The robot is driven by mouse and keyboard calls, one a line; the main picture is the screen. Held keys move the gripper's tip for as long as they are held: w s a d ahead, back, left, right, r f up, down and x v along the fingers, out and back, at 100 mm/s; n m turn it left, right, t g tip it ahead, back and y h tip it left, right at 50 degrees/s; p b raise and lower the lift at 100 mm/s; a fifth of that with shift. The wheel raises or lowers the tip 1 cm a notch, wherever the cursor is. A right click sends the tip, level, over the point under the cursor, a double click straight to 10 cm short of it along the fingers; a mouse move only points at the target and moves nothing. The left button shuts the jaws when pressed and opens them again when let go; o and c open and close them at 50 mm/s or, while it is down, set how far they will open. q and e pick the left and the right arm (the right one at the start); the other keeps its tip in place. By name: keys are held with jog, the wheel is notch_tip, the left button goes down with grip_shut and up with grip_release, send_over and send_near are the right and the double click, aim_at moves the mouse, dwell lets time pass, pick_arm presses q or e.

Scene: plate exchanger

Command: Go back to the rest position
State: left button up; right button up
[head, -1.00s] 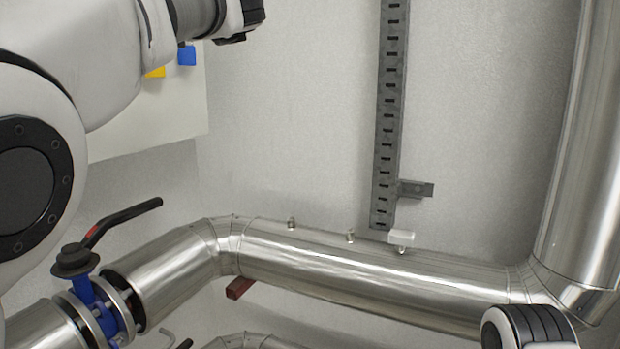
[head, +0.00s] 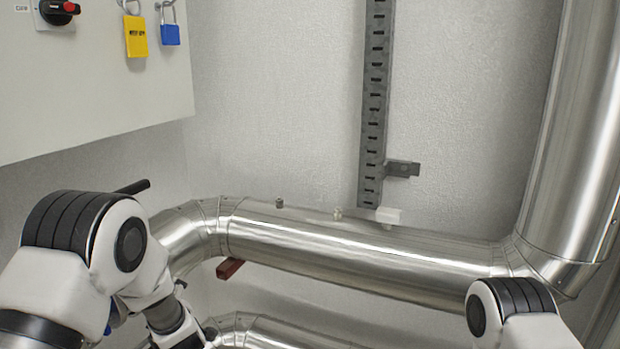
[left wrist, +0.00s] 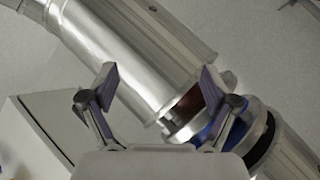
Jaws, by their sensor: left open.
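My left gripper (left wrist: 155,88) shows in the left wrist view with its two fingers spread apart and nothing between them. Behind the fingers are a shiny metal pipe (left wrist: 115,55) and a blue valve body (left wrist: 212,130); I see no finger holding either. In the head view my left arm is folded at the lower left, and its gripper is out of frame. My right arm shows only as a link at the lower right; its gripper is not in view.
A pale panel (head: 75,100) at the upper left carries a red and black switch (head: 60,10), a yellow tag (head: 136,36) and a blue padlock (head: 170,35). Silver pipes (head: 340,250) cross below and rise at the right. A slotted rail (head: 375,100) runs up the wall. A black handle end (head: 133,187) shows behind my left arm.

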pick_arm(q)
jog(key=s+d+f+m+g+h, duration=0.25)
jog(key=s+f+m, duration=0.25)
jog(key=s+f, duration=0.6)
jog(key=s+d+f+m+g+h, duration=0.25)
jog(key=s+f+m+g, duration=0.2)
jog(key=s+f, duration=0.7)
jog(key=s+d+f+m+g+h, duration=0.1)
jog(key=s+m+g, duration=0.1)
jog(key=s, duration=0.8)
jog(key=s+d+f+m+g+h, duration=0.2)
jog(key=s+m+g, duration=0.1)
jog(key=s, duration=0.7)
jog(key=shift+s+d+f, duration=0.15)
jog(key=shift+s, duration=0.25)
